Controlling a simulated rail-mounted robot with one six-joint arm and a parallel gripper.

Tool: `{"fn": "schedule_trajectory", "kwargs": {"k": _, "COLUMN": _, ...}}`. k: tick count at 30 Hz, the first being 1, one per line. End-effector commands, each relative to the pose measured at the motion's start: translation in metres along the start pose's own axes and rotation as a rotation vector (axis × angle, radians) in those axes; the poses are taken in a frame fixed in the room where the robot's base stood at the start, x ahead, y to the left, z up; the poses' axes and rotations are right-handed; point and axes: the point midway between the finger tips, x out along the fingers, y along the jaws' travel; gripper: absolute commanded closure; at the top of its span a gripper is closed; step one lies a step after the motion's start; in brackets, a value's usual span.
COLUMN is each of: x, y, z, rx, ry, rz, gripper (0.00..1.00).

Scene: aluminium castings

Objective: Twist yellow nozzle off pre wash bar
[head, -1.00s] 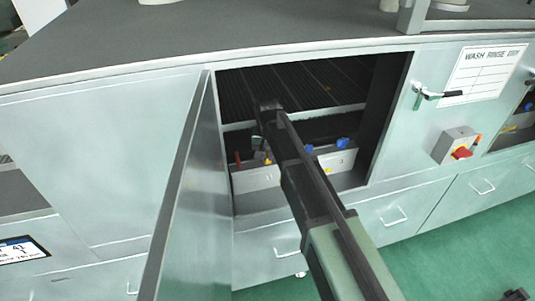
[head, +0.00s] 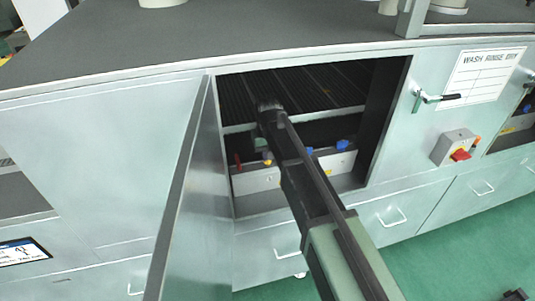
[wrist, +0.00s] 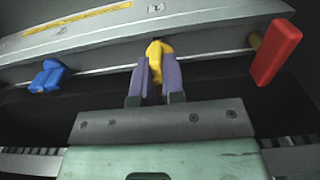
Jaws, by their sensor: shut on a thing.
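The yellow nozzle (wrist: 157,52) is in the middle of the wrist view, at the edge of the grey pre wash bar (wrist: 205,42). My gripper (wrist: 156,72) is shut on it, with one purple-grey finger on each side. The nozzle's top shows above the fingertips and appears to meet the bar; the fingers partly hide the rest. In the head view my arm reaches into the open cabinet, and a small yellow spot (head: 268,162) shows beside it on the bar (head: 255,180). The fingertips are hidden there.
A blue nozzle (wrist: 48,76) is left and a red nozzle (wrist: 275,52) right of my fingers in the wrist view. The cabinet door (head: 185,190) stands open left of my arm. A dark slatted rack (head: 320,85) lies above the bar.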

Motion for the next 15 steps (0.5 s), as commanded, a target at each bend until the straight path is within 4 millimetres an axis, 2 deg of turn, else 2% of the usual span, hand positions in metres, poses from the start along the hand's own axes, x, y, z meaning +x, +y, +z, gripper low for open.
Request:
{"fn": "schedule_trajectory", "kwargs": {"k": 9, "x": -0.012, "y": 0.0, "z": 0.0, "rx": 0.0, "ry": 0.0, "rz": 0.0, "gripper": 1.0}}
{"fn": "schedule_trajectory", "kwargs": {"k": 15, "x": -0.014, "y": 0.0, "z": 0.0, "rx": 0.0, "ry": 0.0, "rz": 0.0, "gripper": 1.0}}
